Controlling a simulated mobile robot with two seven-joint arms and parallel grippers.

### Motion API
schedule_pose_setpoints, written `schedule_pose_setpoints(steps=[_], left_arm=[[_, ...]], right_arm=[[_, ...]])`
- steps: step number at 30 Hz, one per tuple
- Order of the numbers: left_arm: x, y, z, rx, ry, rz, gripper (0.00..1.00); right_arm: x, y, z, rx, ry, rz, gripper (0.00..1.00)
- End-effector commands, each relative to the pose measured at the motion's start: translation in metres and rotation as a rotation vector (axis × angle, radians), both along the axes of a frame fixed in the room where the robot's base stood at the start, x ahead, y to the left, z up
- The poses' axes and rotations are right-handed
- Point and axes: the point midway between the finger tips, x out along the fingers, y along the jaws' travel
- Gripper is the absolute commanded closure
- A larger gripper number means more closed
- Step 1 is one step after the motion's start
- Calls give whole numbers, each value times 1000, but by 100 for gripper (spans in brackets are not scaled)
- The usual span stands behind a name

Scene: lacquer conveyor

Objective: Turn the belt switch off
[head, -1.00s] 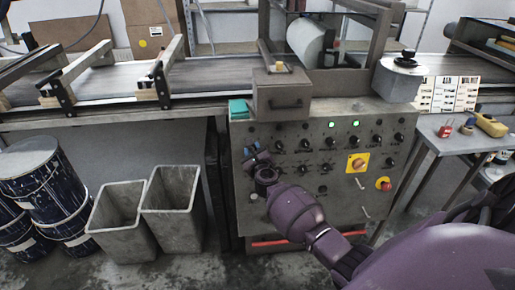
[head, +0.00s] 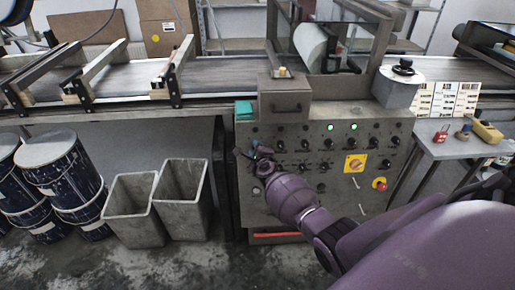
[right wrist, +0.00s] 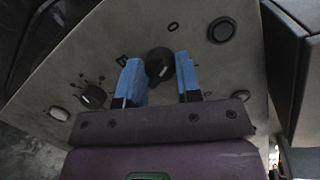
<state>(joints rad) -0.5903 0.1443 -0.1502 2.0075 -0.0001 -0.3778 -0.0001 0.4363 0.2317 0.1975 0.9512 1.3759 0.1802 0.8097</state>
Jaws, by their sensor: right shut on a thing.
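The control panel (head: 335,195) is a grey metal cabinet front with rows of black knobs and two lit green lamps. My right gripper (right wrist: 160,78) is at the panel's left side, its two blue fingertips on either side of a black rotary knob (right wrist: 159,62), shut on it. In the head view my right gripper (head: 257,157) covers this knob. I cannot read the label beside the knob, so I cannot tell whether it is the belt switch. A yellow-plated rotary switch (head: 355,163) sits further right on the panel. My left gripper is not in view.
A red stop button (head: 380,184) is at the panel's lower right. The conveyor belt (head: 220,80) runs above and behind. Two grey bins (head: 182,208) and dark drums (head: 62,175) stand on the floor at left. A side table (head: 450,147) stands at right.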

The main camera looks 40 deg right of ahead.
Motion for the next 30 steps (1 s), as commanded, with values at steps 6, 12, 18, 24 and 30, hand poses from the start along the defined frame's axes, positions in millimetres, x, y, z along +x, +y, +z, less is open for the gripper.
schedule_pose_setpoints(steps=[6, 12, 18, 24, 30], left_arm=[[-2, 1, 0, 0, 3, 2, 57], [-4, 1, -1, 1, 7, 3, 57], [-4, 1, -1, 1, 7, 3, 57], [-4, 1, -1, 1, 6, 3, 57], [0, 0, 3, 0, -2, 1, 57]], right_arm=[[-1, 1, -2, -13, 12, 4, 92], [-1, 1, -2, -14, 13, 4, 92], [-1, 0, -2, -14, 12, 3, 53], [0, 0, -1, -14, 10, 2, 43], [-2, 1, 0, -13, 10, 2, 43]])
